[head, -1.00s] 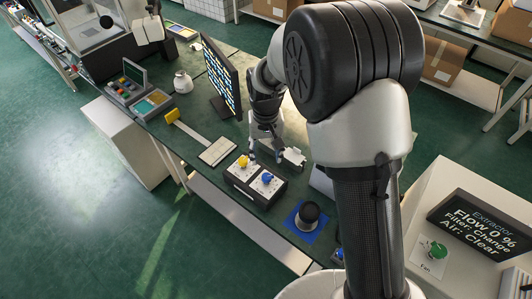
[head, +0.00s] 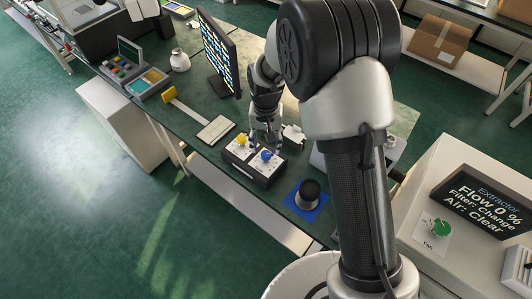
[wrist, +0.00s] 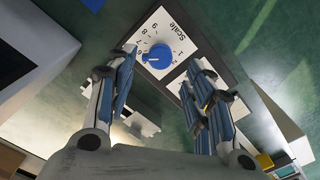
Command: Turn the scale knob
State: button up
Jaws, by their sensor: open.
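The scale knob is a blue round knob (wrist: 158,57) on a white plate marked "Scale" with numbers around it. It also shows in the head view (head: 266,155), on the right half of a black two-knob box. My gripper (wrist: 159,62) is open, with one finger on each side of the blue knob in the wrist view. In the head view my gripper (head: 264,146) is just above the box. Whether the fingers touch the knob cannot be told. A yellow knob (head: 241,140) stands on the left half of the same box.
A black round knob on a blue mat (head: 308,194) stands right of the box. A pale pad (head: 215,130) and a monitor (head: 220,62) are to the left and behind. The extractor display (head: 484,205) with its green fan knob (head: 441,227) is far right.

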aim_at(265, 154)
notch_tip(265, 154, down, 5)
jog(key=shift+r+b, duration=0.1)
jog(key=shift+b, duration=0.4)
jog(key=c, duration=0.9)
jog(key=shift+n+p, duration=0.35)
jog(key=shift+n, duration=0.85)
jog(key=o, duration=0.9)
jog(key=shift+a, duration=0.2)
jog(key=shift+d, duration=0.1)
